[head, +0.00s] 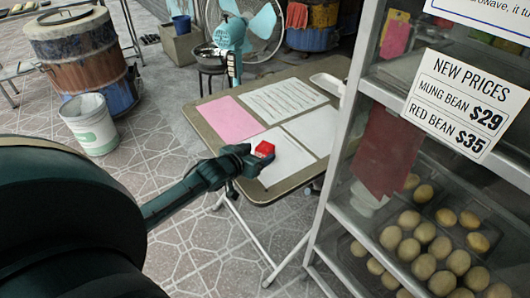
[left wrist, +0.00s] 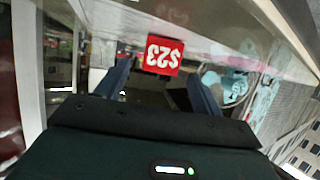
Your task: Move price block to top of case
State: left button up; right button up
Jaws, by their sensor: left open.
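The red price block (head: 264,149) is at the right end of my left gripper in the head view, in front of the pale sheets on the folding table (head: 216,116). In the left wrist view the block (left wrist: 163,56) shows an upside-down "$23". My left gripper (head: 249,158) is open, with one finger on each side of the block in the left wrist view (left wrist: 158,72). I cannot tell whether a finger touches it. The glass-sided case (head: 340,180) stands at the right of the head view; its top is out of that view. My right gripper is not in view.
A pink sheet (head: 228,119) and white sheets lie on the table. A turquoise fan (head: 245,35) stands behind it. A white bucket (head: 90,124) and a rusty barrel (head: 83,60) stand at the left. A price sign (head: 465,105) hangs on the case. Tiled floor left of the table is clear.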

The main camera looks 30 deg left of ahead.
pick_arm(q)
jog(key=x, duration=0.2)
jog(key=shift+w+f, duration=0.15)
jog(key=shift+w, duration=0.05)
jog(key=shift+c, duration=0.5)
jog(key=c, duration=1.1)
jog(key=shift+o, duration=0.2)
